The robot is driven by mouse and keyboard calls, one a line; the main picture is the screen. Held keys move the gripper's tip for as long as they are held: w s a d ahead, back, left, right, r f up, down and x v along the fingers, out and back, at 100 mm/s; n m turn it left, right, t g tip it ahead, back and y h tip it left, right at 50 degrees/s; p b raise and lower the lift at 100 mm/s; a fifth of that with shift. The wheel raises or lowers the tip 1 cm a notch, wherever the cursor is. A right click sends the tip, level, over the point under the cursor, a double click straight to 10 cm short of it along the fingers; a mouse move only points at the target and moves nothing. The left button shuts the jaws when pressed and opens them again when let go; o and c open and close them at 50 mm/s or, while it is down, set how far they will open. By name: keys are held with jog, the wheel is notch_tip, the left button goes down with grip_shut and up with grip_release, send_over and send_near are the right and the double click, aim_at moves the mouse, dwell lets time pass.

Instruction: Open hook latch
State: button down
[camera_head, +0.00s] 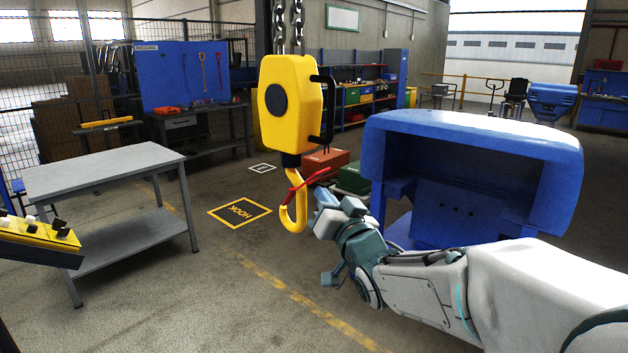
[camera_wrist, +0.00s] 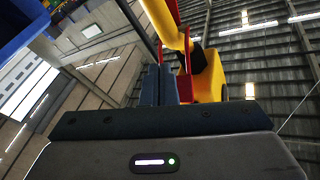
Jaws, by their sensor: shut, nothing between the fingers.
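A yellow hook block (camera_head: 287,103) hangs from chains, with a yellow hook (camera_head: 294,208) below it. The red hook latch (camera_head: 308,184) slants from the hook's mouth up and right past its shank; whether it is open I cannot tell. In the wrist view the red latch (camera_wrist: 184,84) stands just right of my fingers, with the yellow hook (camera_wrist: 162,22) above. My gripper (camera_head: 322,196) is right of the hook, just under the latch's right end. Its fingers (camera_wrist: 158,86) are together and empty. Whether they touch the latch is unclear.
A blue housing (camera_head: 470,150) stands to the right, close behind my arm. A grey table (camera_head: 105,175) is at left, with a yellow control panel (camera_head: 40,236) in front. The floor below the hook is clear, with a yellow marked square (camera_head: 240,213).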

aim_at(315, 178)
jog(key=shift+w+a+r, duration=0.15)
jog(key=shift+a+r, duration=0.05)
jog(key=shift+r, duration=0.1)
jog(key=shift+w+a+r+p, duration=0.1)
jog(key=shift+w+a+r, duration=0.2)
jog(key=shift+r, duration=0.2)
jog(key=shift+w+a+r+p, duration=0.1)
jog(key=shift+w+a+r, duration=0.2)
jog(key=shift+r, duration=0.25)
jog(key=shift+w+a+r+p, duration=0.1)
jog(key=shift+w+a+r, duration=0.1)
jog(key=shift+a+r, duration=0.25)
dwell(2.0)
jog(key=shift+d, duration=0.1)
jog(key=shift+s+d+f+b, duration=0.3)
jog(key=shift+d+f+b, duration=0.1)
jog(key=shift+f+b, duration=0.3)
jog(key=shift+s+d+f+b, duration=0.35)
jog(key=shift+f+b, duration=0.2)
jog(key=shift+b, duration=0.3)
jog(key=shift+s+d+f+b, duration=0.3)
jog(key=shift+d+f+b, duration=0.1)
jog(key=shift+f+b, duration=0.3)
jog(key=f+b, duration=0.1)
jog(key=s+d+f+b, duration=0.1)
jog(key=d+f+b, duration=0.1)
jog(key=b, duration=0.1)
jog(key=shift+s+d+f, duration=0.2)
jog(key=shift+s+f, duration=0.2)
